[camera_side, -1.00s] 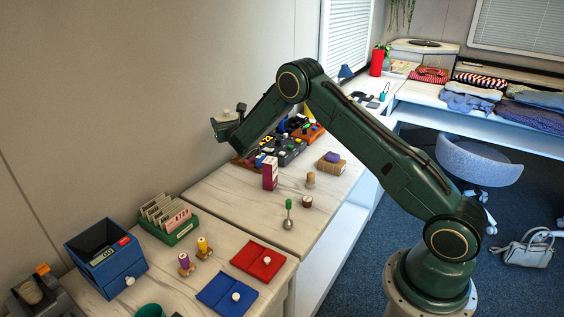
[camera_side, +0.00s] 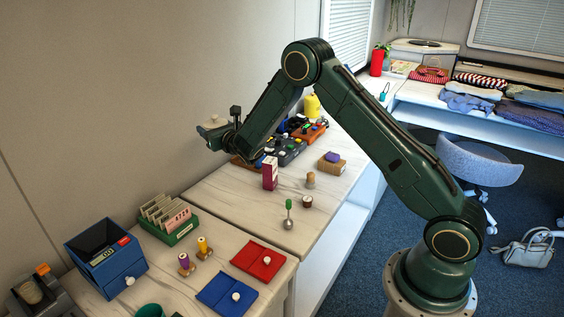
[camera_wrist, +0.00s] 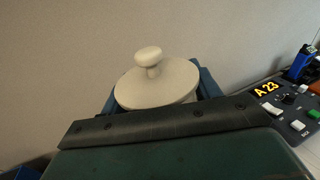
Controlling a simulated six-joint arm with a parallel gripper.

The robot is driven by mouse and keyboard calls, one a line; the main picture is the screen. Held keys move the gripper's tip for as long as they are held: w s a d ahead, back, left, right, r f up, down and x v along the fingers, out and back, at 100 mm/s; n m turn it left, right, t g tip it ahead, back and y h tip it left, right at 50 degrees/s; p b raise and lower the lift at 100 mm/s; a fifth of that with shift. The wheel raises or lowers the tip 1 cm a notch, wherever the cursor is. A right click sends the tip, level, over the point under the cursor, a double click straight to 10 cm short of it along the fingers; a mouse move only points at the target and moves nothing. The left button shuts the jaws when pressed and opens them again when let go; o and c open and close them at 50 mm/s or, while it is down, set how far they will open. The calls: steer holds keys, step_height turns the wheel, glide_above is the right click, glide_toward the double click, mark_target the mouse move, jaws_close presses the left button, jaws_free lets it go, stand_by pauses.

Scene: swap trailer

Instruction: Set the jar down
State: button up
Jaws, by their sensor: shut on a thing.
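The jar (camera_wrist: 157,84) is pale cream with a round lid and a knob on top. It sits upright between the jaws of my gripper (camera_side: 213,134) in the wrist view. In the side view the jar (camera_side: 214,121) shows small at the far left end of my arm, held in the air above the table's back edge, near the wall. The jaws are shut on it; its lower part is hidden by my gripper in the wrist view.
A dark control panel (camera_wrist: 290,105) reading "A 23" lies right of the jar in the wrist view. A maroon box (camera_side: 270,173), a green-handled tool (camera_side: 288,214), a card tray (camera_side: 169,219) and a blue drawer box (camera_side: 106,256) stand on the table. Bare tabletop (camera_side: 232,205) lies between them.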

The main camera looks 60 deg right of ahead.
steer(key=s+a+r+n+y, duration=0.1)
steer(key=s+a+r+y, duration=0.1)
steer(key=s+a, duration=0.3)
steer(key=s+a+r+n+t+y, duration=0.1)
steer(key=s+a+r+n+y, duration=0.1)
steer(key=s+a, duration=0.3)
steer(key=a+y, duration=0.1)
steer(key=a, duration=0.2)
steer(key=shift+s+y, duration=0.35)
steer(key=shift+y, duration=0.05)
steer(key=shift+w+a+n, duration=0.1)
steer(key=shift+a+n, duration=0.1)
steer(key=shift+n, duration=0.1)
steer(key=w+a+f+n+y, duration=0.1)
steer(key=w+a+n+y, duration=0.15)
steer(key=a, duration=0.85)
steer(key=w+a+f+n+y, duration=0.1)
steer(key=w+a+f+y, duration=0.2)
steer(key=a, duration=0.9)
steer(key=s+a+n+g+y, duration=0.1)
steer(key=s+a+y, duration=0.1)
steer(key=a, duration=1)
steer(key=s+a+n+g+y, duration=0.1)
steer(key=s+a, duration=0.2)
steer(key=a, duration=1)
steer(key=f, duration=1.7)
steer(key=shift+w+d, duration=0.25)
steer(key=shift+d, duration=0.05)
steer(key=shift+f, duration=0.1)
